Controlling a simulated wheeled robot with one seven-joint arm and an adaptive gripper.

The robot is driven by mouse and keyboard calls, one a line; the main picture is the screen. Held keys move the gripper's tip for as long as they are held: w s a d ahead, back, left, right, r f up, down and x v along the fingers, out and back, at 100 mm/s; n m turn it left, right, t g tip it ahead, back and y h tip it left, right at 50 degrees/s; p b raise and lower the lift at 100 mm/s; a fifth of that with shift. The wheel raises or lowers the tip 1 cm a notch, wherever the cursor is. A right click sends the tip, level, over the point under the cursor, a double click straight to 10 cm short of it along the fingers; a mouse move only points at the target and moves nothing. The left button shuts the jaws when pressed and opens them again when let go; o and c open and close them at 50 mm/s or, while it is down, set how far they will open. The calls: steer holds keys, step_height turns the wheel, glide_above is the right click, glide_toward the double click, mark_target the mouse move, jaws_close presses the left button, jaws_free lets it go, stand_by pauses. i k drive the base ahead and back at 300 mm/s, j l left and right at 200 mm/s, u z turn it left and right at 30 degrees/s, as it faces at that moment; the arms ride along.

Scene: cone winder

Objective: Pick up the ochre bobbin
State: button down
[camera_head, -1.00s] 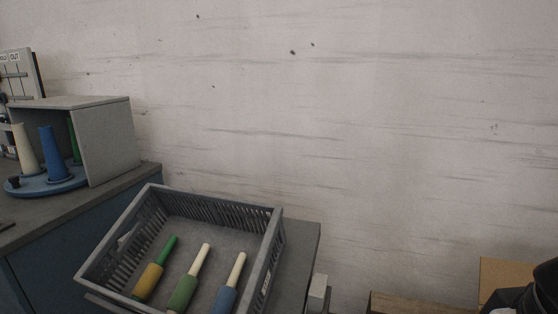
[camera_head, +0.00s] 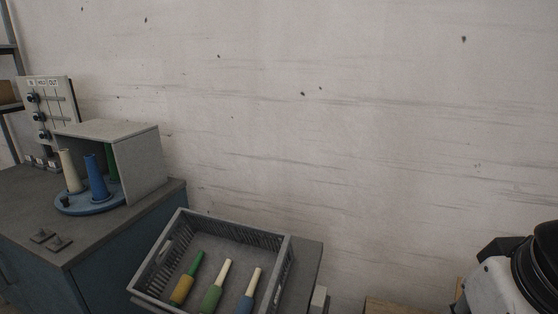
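The ochre bobbin (camera_head: 181,290) lies in the grey slatted crate (camera_head: 166,244) at the lower middle left. Its wound body is ochre and its bare green tube end points up and to the right. It is the leftmost of three bobbins in the crate. My gripper is not in view; only a white and black part of my arm shows at the lower right.
A blue cabinet with a grey top (camera_head: 110,236) stands left of the crate. On it are a blue round base (camera_head: 88,206) with cream, blue and green cones, a grey box-like cover (camera_head: 140,165) and a panel with knobs (camera_head: 52,110). A brown box (camera_head: 395,306) shows at lower right.

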mark_target(179, 295)
steer(key=j+u, duration=0.2)
steer(key=u, duration=0.25)
steer(key=j+u, duration=0.2)
steer(key=u, duration=0.25)
